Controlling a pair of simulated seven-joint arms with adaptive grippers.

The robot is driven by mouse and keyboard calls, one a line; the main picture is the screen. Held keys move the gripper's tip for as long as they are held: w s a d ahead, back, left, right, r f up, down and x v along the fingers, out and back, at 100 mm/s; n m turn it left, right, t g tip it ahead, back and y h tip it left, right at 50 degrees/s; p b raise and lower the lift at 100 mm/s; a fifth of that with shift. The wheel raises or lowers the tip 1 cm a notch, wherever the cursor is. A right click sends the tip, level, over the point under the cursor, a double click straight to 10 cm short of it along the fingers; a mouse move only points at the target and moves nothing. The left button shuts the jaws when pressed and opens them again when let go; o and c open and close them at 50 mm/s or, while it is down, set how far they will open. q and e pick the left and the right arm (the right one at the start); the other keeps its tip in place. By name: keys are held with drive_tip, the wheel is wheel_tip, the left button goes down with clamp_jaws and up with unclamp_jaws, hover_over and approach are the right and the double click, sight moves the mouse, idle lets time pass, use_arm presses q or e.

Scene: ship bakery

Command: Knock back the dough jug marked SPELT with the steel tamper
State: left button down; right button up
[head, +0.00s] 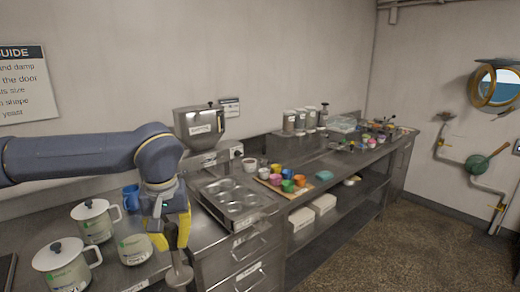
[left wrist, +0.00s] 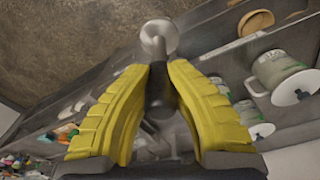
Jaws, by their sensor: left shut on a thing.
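My left gripper (head: 172,238) is shut on the dark handle of the steel tamper (head: 180,275), whose round steel end hangs low over the counter's front edge. The left wrist view shows the handle between the yellow fingers (left wrist: 158,75) and the steel end (left wrist: 158,36) beyond them. Two lidded white jugs (head: 95,220) (head: 66,268) stand at the left. The jug labels are too small to read, so I cannot tell which is SPELT. My right gripper is out of view.
A blue mug (head: 131,197) stands behind the jugs. A steel hopper (head: 206,125) stands at the wall. Open floor (head: 400,245) lies in front of the counter.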

sight(176, 279)
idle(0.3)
use_arm(q)
drive_tip(key=f+m, duration=0.1)
drive_tip(key=f, duration=0.2)
drive_tip(key=s+f+m, duration=0.1)
drive_tip(key=f, duration=0.2)
drive_tip(key=s+f+m, duration=0.1)
drive_tip(key=f, duration=0.2)
drive_tip(key=shift+s+f, duration=0.25)
drive_tip(key=shift+f, duration=0.15)
